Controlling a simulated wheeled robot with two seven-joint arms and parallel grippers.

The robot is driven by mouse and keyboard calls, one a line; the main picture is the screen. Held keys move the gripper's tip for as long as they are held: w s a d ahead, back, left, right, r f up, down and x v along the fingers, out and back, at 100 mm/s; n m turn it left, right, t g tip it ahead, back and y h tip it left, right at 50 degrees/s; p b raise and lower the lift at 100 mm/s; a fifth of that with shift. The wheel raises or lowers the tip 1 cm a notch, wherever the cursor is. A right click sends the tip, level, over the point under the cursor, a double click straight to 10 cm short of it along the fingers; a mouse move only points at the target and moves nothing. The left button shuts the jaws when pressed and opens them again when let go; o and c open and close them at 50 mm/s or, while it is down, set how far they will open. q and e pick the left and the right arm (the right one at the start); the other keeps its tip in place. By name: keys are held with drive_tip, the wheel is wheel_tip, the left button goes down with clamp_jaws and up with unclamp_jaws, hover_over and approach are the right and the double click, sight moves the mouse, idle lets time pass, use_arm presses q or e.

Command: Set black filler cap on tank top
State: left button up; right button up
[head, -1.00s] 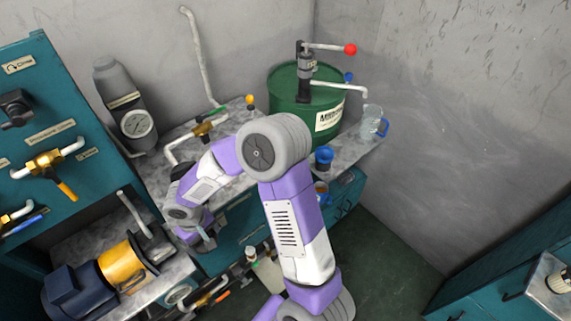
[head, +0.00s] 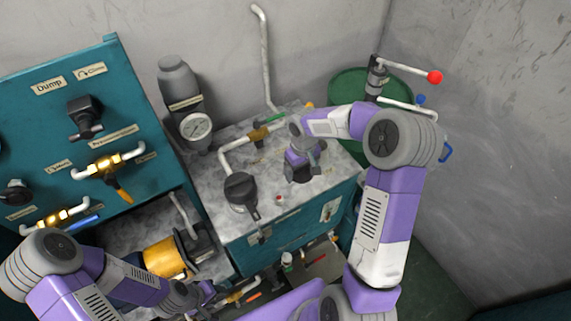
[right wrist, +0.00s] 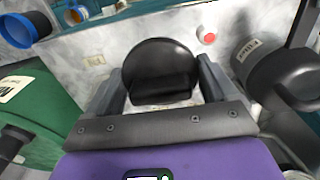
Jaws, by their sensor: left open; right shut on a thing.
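The black filler cap (right wrist: 160,68), round with a raised grip bar, sits between the two fingers of my right gripper (right wrist: 160,88) in the right wrist view. In the head view my right gripper (head: 303,174) points down over the grey marbled tank top (head: 215,185), and the cap is mostly hidden there. I cannot tell whether the cap touches the surface. A black lidded fitting with a handle (head: 240,188) stands on the tank top to the left; it also shows at the right of the wrist view (right wrist: 285,75). My left gripper (head: 198,298) is open, low at the front.
A green drum (head: 348,88) with a red-knobbed hand pump (head: 376,75) stands behind my right arm. A brass valve with white pipe (head: 258,134) crosses the back of the top. A small red button (head: 279,198) is near its front edge. A teal valve panel (head: 60,135) stands left.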

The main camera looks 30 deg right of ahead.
drive_tip(key=f, duration=0.5)
drive_tip(key=shift+s+d+f+b, duration=0.15)
drive_tip(key=shift+d+f+b, duration=0.15)
drive_tip(key=shift+f, duration=2)
drive_tip(key=shift+a+f, duration=0.1)
drive_tip(key=shift+f, duration=0.05)
drive_tip(key=o, duration=0.9)
drive_tip(key=shift+b, duration=0.3)
drive_tip(key=shift+c, duration=0.2)
